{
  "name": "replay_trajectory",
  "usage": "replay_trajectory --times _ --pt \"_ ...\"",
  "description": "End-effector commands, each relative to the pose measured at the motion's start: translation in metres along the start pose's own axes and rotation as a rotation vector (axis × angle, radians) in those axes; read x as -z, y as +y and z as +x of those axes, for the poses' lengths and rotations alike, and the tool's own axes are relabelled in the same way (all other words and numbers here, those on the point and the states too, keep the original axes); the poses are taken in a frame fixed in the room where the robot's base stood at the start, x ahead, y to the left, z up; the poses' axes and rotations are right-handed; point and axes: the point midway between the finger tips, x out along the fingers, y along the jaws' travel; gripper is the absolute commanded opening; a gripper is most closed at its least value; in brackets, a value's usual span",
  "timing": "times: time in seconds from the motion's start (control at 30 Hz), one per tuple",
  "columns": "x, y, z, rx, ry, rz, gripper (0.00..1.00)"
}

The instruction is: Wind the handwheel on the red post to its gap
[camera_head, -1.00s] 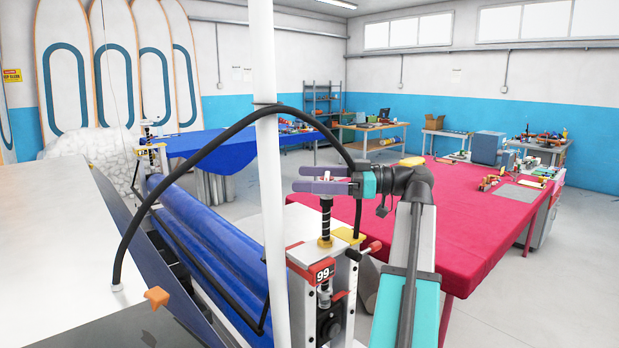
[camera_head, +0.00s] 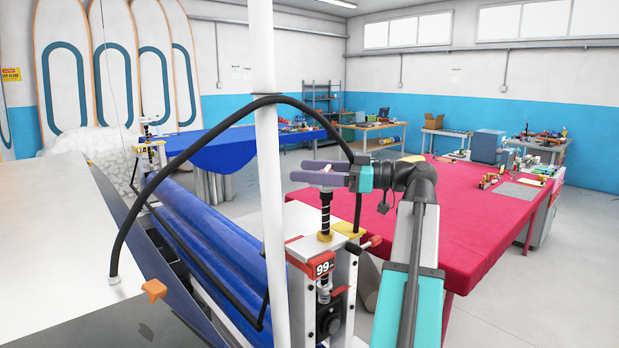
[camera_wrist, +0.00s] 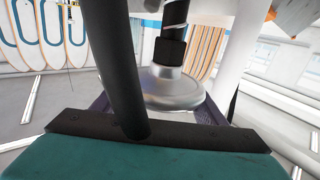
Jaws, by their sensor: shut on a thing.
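The near post (camera_head: 297,270) is white with a red plate (camera_head: 322,266) reading 99. A dark threaded screw (camera_head: 325,213) rises from a brass collar (camera_head: 325,236) on its top. My gripper (camera_head: 320,174), with purple fingers, is at the top of this screw and shut on the handwheel. In the wrist view the handwheel (camera_wrist: 170,88) is a silver disc with a dark hub, between the purple fingers. The fingers mostly hide it in the head view. The gap itself cannot be made out.
Blue rollers (camera_head: 215,230) run from this post to a far post (camera_head: 150,152) with a yellow plate. A red table (camera_head: 450,220) lies to the right.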

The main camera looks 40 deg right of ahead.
Motion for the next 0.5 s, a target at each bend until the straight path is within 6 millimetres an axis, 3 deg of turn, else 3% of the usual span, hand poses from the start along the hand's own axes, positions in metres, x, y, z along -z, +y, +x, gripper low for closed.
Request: replay_trajectory --times 0.5 --pt "-0.001 0.011 -0.002 -0.400 0.005 -0.005 0.43"
